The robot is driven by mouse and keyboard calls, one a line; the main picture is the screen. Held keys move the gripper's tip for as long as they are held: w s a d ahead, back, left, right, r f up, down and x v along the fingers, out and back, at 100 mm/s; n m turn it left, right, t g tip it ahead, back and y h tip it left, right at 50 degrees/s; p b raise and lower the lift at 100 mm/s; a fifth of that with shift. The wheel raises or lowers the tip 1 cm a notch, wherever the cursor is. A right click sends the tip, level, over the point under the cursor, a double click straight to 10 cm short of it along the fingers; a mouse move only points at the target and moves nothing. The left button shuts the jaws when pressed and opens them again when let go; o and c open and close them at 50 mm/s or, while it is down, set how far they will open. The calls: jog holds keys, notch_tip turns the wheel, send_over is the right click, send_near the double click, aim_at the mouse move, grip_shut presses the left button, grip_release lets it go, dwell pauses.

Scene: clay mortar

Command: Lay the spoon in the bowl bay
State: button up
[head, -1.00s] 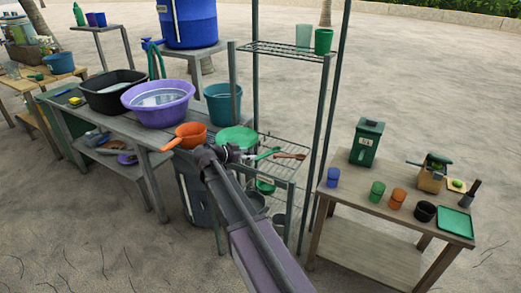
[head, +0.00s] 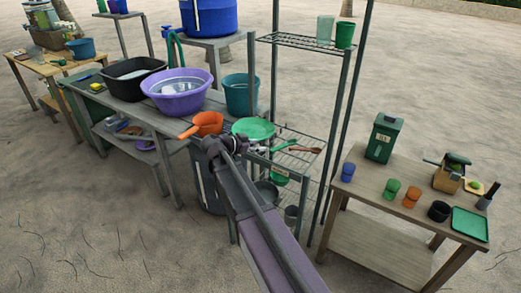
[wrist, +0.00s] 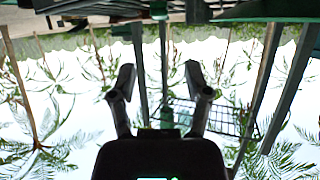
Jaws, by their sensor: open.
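A spoon-like utensil with a brown end (head: 305,149) and a green-handled utensil (head: 284,146) lie on the wire rack's middle level; I cannot tell for certain which is the task's spoon. A round green dish (head: 254,128) sits beside them at the left. The bowl bay cannot be clearly picked out; bowls or pans (head: 268,190) sit lower in the rack. My gripper (head: 236,146) is near the dish and an orange dipper in the head view. In the wrist view my gripper (wrist: 161,82) has its fingers apart, with nothing between them.
The wire rack (head: 288,40) has thin upright posts near my gripper. A purple basin (head: 178,103), black tub (head: 133,92) and orange dipper (head: 207,122) stand on the wash bench. A wooden table (head: 385,195) at right holds cups and a green tray.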

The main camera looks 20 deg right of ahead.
jog(key=s+a+f+n+g+y, duration=0.1)
jog(key=s+a+f+n+y, duration=0.1)
jog(key=s, duration=0.5)
jog(key=s+a+f+n+g+y, duration=0.1)
jog(key=s+a+f+n+y, duration=0.2)
jog(key=s+f+n+y, duration=0.2)
jog(key=s+a+f+n+g+y, duration=0.1)
jog(key=s+a+f+n+y, duration=0.2)
jog(key=s+n+y, duration=0.3)
jog(key=s+f+n, duration=0.1)
jog(key=s+n, duration=0.1)
jog(key=s, duration=0.2)
jog(key=shift+a+f+g, duration=0.25)
jog(key=shift+g, duration=0.05)
jog(key=shift+s+r, duration=0.1)
jog(key=shift+r, duration=0.05)
notch_tip(320, 180, up, 16)
jog(key=p, duration=1.6)
